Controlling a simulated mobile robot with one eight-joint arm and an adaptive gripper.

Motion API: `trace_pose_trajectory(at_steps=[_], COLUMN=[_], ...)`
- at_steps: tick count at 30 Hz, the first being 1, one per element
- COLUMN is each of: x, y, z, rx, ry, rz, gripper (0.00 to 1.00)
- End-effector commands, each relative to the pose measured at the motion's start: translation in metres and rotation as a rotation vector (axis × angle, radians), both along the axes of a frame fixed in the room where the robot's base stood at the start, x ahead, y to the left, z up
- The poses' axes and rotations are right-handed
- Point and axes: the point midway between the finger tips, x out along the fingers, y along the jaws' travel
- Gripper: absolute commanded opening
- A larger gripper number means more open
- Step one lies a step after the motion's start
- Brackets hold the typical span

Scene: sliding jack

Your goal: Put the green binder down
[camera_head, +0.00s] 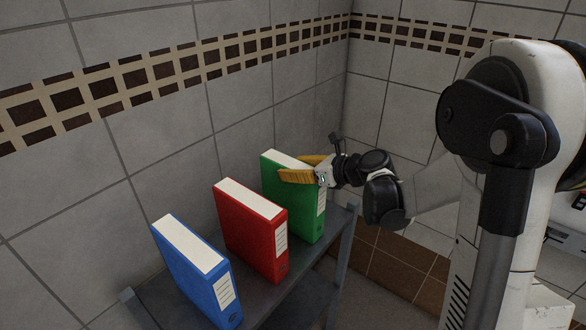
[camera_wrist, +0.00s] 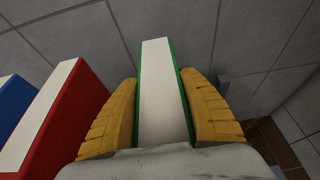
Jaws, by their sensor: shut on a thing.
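The green binder (camera_head: 309,217) stands upright at the right end of a dark grey shelf table (camera_head: 310,264) in the head view. My gripper (camera_head: 297,169) reaches in from the right and is shut on its upper part, one yellow finger on each side. In the wrist view the green binder (camera_wrist: 163,92) shows its white page top between the two yellow fingers (camera_wrist: 161,112). Its underside is hard to make out, so I cannot tell whether it touches the table top.
A red binder (camera_head: 252,232) stands left of the green one, with a small gap. A blue binder (camera_head: 196,272) stands further left and nearer. The tiled wall (camera_head: 160,130) is close behind the table. The table's right edge is close beside the green binder.

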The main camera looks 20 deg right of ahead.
Motion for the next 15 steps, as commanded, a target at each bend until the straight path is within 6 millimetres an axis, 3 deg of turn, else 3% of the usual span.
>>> trace_pose_trajectory(at_steps=[2, 3, 4, 15], x=[0.0001, 0.0001, 0.0001, 0.0], y=[0.0, -0.0001, 0.0, -0.0001], z=[-0.0033, -0.0025, -0.0022, 0.0021], rx=[0.001, 0.0, 0.0, 0.0], ry=[0.0, 0.0, 0.0, 0.0], rz=[0.0, 0.0, 0.0, 0.0], gripper=[0.08, 0.61, 0.69, 0.69])
